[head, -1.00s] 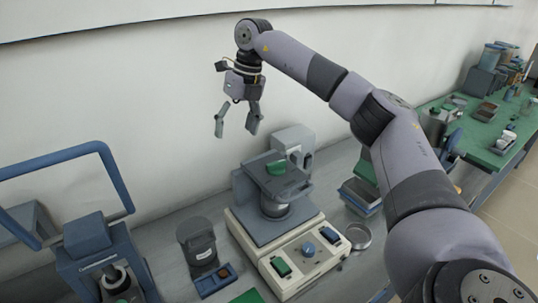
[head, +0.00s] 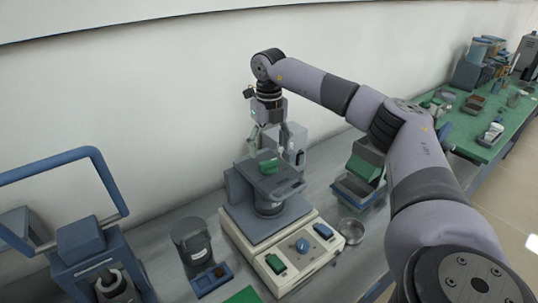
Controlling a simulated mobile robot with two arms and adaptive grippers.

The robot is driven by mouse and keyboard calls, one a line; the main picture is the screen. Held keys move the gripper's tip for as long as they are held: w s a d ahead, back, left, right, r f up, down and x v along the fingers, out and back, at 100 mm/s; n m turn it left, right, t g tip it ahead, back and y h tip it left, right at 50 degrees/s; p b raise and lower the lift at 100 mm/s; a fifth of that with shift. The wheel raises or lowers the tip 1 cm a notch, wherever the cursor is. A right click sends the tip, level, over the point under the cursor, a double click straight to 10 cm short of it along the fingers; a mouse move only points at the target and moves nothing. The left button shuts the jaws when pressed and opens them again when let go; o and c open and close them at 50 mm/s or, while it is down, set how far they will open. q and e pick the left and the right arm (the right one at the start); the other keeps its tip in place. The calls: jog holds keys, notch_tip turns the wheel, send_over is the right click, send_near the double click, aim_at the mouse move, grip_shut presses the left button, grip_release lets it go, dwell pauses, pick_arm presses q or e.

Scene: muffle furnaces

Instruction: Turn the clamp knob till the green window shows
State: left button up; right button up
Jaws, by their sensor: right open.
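The device with the clamp (head: 262,220) stands on the bench in the middle of the head view, with a light base (head: 288,278) and a grey upper part. A green knob-like part (head: 269,167) sits on its top. My right gripper (head: 266,150) is open and points down just above and around this green part; I cannot tell whether the fingers touch it. I cannot make out a green window for certain. My left gripper is not in view.
A blue-framed press (head: 85,240) stands at the left. A dark grey canister (head: 192,241) and a small blue tray (head: 211,280) sit left of the device. A round metal dish (head: 351,229) and stacked boxes (head: 362,175) are to its right. The wall is close behind.

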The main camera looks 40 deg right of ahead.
aim_at(269, 160)
jog(key=shift+f+p, duration=0.35)
jog(key=shift+f, duration=1.85)
jog(key=c, duration=1.2)
jog(key=shift+o, duration=0.2)
jog(key=shift+m, duration=1.2)
jog(key=o, duration=1.2)
jog(key=shift+c, duration=0.2)
